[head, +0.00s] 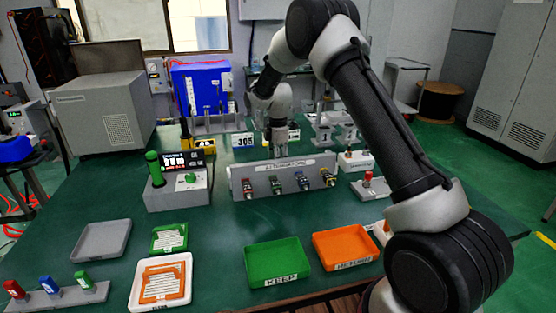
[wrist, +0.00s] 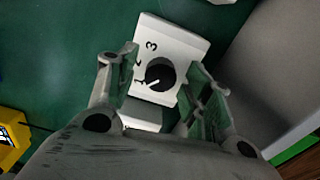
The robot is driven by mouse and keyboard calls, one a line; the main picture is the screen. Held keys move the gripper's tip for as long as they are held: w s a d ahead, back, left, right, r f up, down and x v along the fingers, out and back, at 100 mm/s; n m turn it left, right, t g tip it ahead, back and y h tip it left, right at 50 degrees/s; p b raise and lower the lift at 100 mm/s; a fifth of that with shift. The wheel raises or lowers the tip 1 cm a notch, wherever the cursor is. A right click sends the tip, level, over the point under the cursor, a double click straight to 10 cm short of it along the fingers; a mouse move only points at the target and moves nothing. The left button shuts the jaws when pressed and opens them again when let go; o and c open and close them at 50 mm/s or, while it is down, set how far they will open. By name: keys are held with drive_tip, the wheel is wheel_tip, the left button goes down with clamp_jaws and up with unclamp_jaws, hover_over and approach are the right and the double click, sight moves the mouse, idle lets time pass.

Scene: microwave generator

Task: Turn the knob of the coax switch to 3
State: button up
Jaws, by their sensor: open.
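The coax switch (wrist: 180,40) is a white box with a round black knob (wrist: 158,72) and the numbers 1, 2 and 3 along its left side in the wrist view. The knob's white pointer mark is aimed at the 1. My gripper (wrist: 161,70) is open, with one finger on each side of the knob in this view. I cannot tell whether the fingers touch it or how far down they reach. In the head view my gripper (head: 281,138) points down behind the grey panel, and I cannot clearly make out the switch there.
The grey panel (head: 243,181) with several coloured valve-like parts stands in front of my gripper. A grey box with a green knob (head: 178,198) stands left of it. Trays, including a green one (head: 277,241) and an orange one (head: 344,234), lie in front.

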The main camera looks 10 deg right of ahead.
drive_tip(key=c, duration=1)
drive_tip(key=shift+m, duration=0.3)
drive_tip(key=m, duration=0.4)
drive_tip(key=shift+m, duration=0.3)
drive_tip(key=m, duration=0.4)
drive_tip(key=shift+m, duration=0.3)
drive_tip(key=m, duration=1)
